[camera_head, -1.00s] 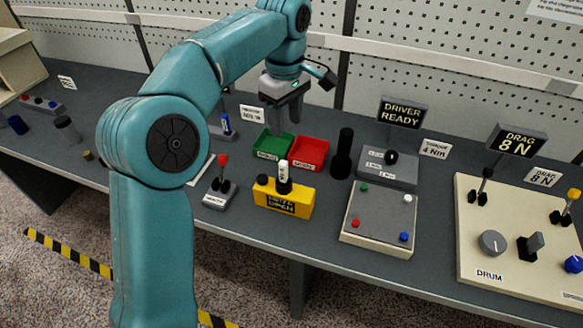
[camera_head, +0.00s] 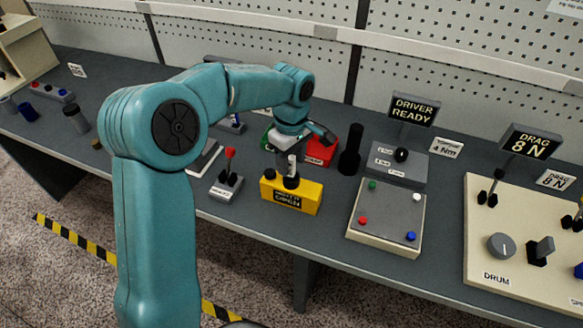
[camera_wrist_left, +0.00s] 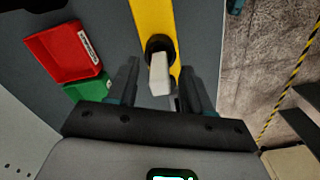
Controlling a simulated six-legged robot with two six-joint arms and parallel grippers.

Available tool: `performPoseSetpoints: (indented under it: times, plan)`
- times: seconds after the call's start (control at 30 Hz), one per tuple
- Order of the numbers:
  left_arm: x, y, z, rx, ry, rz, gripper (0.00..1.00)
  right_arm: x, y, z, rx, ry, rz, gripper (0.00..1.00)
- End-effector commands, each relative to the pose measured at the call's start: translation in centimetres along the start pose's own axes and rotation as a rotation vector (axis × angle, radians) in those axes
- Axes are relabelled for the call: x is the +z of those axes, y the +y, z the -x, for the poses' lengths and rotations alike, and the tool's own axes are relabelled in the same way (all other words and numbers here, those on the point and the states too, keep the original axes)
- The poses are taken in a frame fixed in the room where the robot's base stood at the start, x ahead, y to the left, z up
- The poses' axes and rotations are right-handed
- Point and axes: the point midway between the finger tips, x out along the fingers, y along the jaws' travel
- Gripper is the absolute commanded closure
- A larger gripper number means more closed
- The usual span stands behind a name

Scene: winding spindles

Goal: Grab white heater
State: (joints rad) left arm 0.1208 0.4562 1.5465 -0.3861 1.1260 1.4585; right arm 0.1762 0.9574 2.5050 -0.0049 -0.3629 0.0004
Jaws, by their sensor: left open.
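The white heater (camera_head: 292,166) stands upright in a black round holder on the yellow box (camera_head: 292,197). In the left wrist view the white heater (camera_wrist_left: 160,74) shows as a pale block in front of the yellow surface. My left gripper (camera_head: 291,155) is directly over it, pointing down. In the left wrist view its two dark fingers (camera_wrist_left: 158,84) are spread on either side of the heater, with gaps visible. Whether either finger touches it cannot be told. The arm partly hides the heater's top in the head view. My right gripper is not in view.
A red bin (camera_head: 322,152) and a partly hidden green bin stand just behind. A black cylinder (camera_head: 350,150) stands right of them. A small red-knobbed lever box (camera_head: 227,187) is left of the yellow box, and a button panel (camera_head: 388,215) is to the right.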

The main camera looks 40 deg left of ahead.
Motion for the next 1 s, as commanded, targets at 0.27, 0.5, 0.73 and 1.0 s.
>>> performPoseSetpoints:
  times: [0.27,0.5,0.73,1.0]
  plan:
    - [-0.1,0.1,-2.2,0.001,0.001,0.000,0.50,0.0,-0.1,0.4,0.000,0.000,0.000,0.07]
    - [-0.1,0.1,-2.2,0.001,0.001,0.000,0.83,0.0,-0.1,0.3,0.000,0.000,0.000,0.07]
    - [-0.1,0.1,-2.2,0.001,0.001,0.000,1.00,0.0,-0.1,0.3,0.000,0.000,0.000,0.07]
    - [-0.1,0.2,-1.4,0.003,0.001,0.000,1.00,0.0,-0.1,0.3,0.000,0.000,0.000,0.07]
